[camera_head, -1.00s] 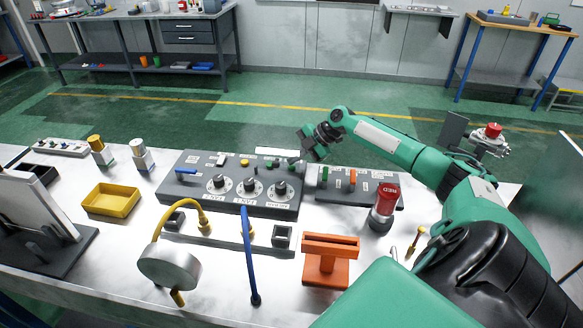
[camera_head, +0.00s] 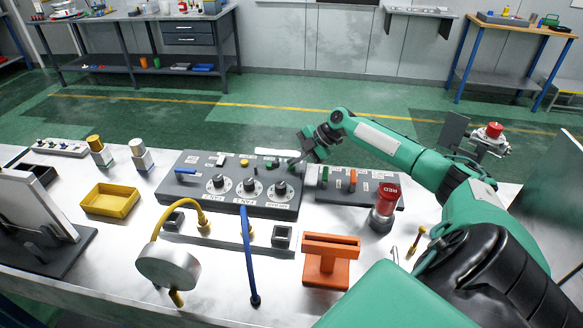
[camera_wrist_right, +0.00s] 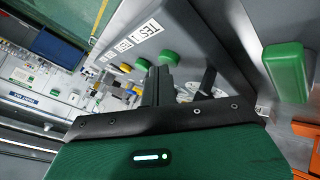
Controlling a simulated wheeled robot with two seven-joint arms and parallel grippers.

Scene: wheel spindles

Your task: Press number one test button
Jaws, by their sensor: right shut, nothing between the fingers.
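The dark control panel (camera_head: 215,200) lies on the bench in the middle of the head view, with three dials, a yellow button (camera_head: 244,162) and small green buttons on its back part. The wrist view shows two round green buttons (camera_wrist_right: 168,58) (camera_wrist_right: 142,65) beside white labels (camera_wrist_right: 148,29); one reads TEST, but I cannot read its number surely. My right gripper (camera_head: 292,163) is shut and empty at the panel's back right. In the wrist view its fingertips (camera_wrist_right: 160,72) appear close to the green buttons; I cannot tell whether they touch. My left gripper is not in view.
A second panel (camera_head: 338,197) with green and orange switches stands right of the first. Nearby are a red-topped cylinder (camera_head: 386,200), an orange stand (camera_head: 328,262), a yellow tray (camera_head: 110,201) and a gauge (camera_head: 168,266) with a yellow hose.

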